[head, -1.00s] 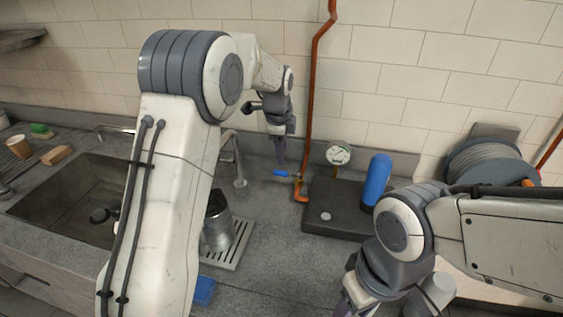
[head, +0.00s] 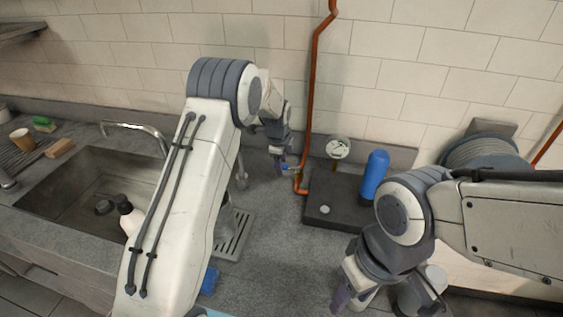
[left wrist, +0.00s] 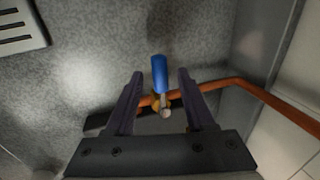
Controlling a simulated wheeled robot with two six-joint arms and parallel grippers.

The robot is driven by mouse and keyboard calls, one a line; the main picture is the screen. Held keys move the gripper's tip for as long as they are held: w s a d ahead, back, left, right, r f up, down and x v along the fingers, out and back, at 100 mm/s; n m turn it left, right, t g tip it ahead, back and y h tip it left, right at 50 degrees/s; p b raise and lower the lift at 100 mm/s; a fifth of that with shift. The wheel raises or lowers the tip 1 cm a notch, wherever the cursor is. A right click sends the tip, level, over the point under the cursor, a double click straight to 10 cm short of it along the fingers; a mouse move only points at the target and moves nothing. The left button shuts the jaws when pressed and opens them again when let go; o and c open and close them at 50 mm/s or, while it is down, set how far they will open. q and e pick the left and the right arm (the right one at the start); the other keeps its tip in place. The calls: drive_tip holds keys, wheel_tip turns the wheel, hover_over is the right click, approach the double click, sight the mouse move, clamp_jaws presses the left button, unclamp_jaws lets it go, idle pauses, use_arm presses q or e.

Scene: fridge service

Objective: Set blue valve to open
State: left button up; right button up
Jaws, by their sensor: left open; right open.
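The blue valve lever (left wrist: 160,74) with its brass body (left wrist: 157,101) sits on the copper pipe (left wrist: 220,84) in the left wrist view. The lever points crosswise to the pipe. My left gripper (left wrist: 160,80) is open with one finger on each side of the lever, a gap showing on both sides. In the head view my left gripper (head: 280,162) is at the foot of the copper pipe (head: 309,110), and only a bit of the blue lever (head: 292,169) shows. My right gripper (head: 385,300) is open and empty at the lower front, far from the valve.
A dark slab (head: 335,196) with a gauge (head: 338,149) and a blue cylinder (head: 375,174) stands right of the valve. A sink (head: 75,190) and drain grate (head: 232,236) lie left. A hose reel (head: 487,155) is at right. The tiled wall is close behind the pipe.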

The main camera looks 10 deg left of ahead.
use_arm(q)
clamp_jaws()
idle(1.4)
